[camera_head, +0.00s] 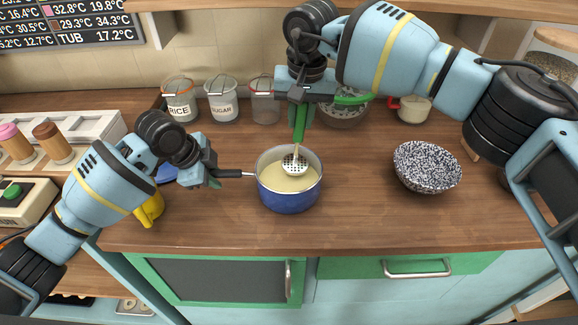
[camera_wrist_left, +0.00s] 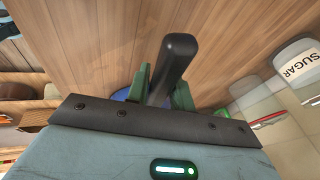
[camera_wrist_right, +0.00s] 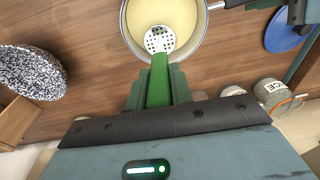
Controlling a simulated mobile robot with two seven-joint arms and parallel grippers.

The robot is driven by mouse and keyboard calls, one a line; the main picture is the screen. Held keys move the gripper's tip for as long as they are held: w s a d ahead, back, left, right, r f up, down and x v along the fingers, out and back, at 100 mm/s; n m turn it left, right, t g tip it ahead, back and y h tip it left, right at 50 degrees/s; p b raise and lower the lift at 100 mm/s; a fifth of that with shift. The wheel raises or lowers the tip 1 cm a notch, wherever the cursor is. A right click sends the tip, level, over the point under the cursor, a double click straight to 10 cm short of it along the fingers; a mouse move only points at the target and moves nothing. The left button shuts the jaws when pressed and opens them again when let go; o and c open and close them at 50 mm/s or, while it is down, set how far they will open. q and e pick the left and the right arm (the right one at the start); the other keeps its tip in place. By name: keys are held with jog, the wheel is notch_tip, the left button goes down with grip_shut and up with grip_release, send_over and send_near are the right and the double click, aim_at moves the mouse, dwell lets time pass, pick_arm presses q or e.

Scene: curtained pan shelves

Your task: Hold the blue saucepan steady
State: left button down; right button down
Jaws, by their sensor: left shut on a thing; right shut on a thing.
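The blue saucepan (camera_head: 290,200) stands upright on the wooden counter with a pale yellow filling; its inside also shows in the right wrist view (camera_wrist_right: 136,50). Its dark handle (camera_head: 232,173) points left. My left gripper (camera_head: 214,178) is shut on that handle, which sticks up between the fingers in the left wrist view (camera_wrist_left: 178,62). My right gripper (camera_head: 300,105) is above and behind the pan, shut on the green handle of a slotted spoon (camera_wrist_right: 159,80). The spoon's pale perforated head (camera_head: 294,165) is inside the pan, at the filling.
A speckled bowl (camera_head: 427,167) stands to the right of the pan. Jars labelled RICE (camera_head: 180,101) and SUGAR (camera_head: 222,100) stand behind. A blue plate (camera_head: 167,173) and a yellow object (camera_head: 150,209) lie at the left. The counter in front of the bowl is clear.

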aim_at(299, 140)
jog(key=shift+f, duration=2)
jog(key=shift+r, duration=0.65)
jog(key=s+a+r, duration=0.3)
jog(key=a, duration=0.1)
jog(key=shift+a+r, duration=0.25)
jog(key=shift+a, duration=0.15)
jog(key=shift+s+f, duration=0.1)
